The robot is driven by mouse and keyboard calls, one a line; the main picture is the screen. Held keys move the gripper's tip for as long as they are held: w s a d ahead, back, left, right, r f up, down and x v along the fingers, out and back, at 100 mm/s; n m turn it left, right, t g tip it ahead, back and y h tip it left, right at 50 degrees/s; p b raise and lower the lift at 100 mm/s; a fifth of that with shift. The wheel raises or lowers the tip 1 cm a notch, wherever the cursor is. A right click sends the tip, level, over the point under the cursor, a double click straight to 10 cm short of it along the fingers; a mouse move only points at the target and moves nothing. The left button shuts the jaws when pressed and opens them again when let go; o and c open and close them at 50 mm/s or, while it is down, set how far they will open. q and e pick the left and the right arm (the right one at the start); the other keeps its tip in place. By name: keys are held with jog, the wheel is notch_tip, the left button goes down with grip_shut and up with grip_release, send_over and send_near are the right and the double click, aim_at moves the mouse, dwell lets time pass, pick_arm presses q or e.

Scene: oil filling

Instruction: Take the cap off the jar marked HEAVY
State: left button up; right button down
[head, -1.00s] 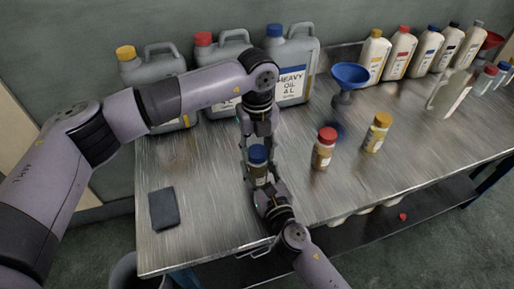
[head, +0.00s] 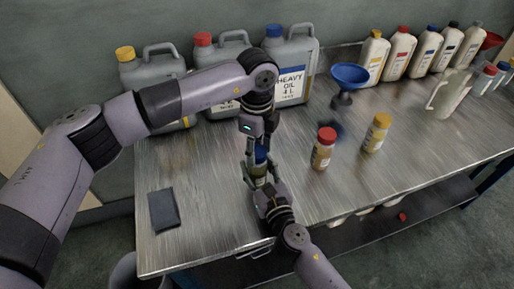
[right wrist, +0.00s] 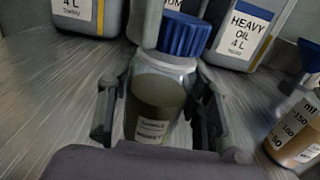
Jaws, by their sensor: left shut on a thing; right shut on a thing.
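A small jar (right wrist: 160,105) with a blue cap (right wrist: 183,35) stands upright near the front of the bench. It also shows in the head view, with its blue cap (head: 261,156) mostly covered. My right gripper (head: 263,184) is shut around the jar's body from the front; its fingers flank the glass in the right wrist view. My left gripper (head: 259,153) points down from above and is shut on the blue cap. The cap sits at the jar's mouth; I cannot tell whether it is loosened.
Jars with a red cap (head: 323,150) and a yellow cap (head: 376,133) stand to the right. A blue funnel (head: 349,78) and large canisters, one marked HEAVY OIL (head: 291,75), stand behind.

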aim_at(257, 151)
pick_arm(q)
jog(key=shift+r, duration=0.1)
jog(key=shift+r, duration=1.05)
jog(key=shift+r, duration=2)
pick_arm(e)
jog(key=c, duration=0.7)
grip_release()
jog(key=shift+c, duration=0.2)
jog(key=shift+s, duration=0.1)
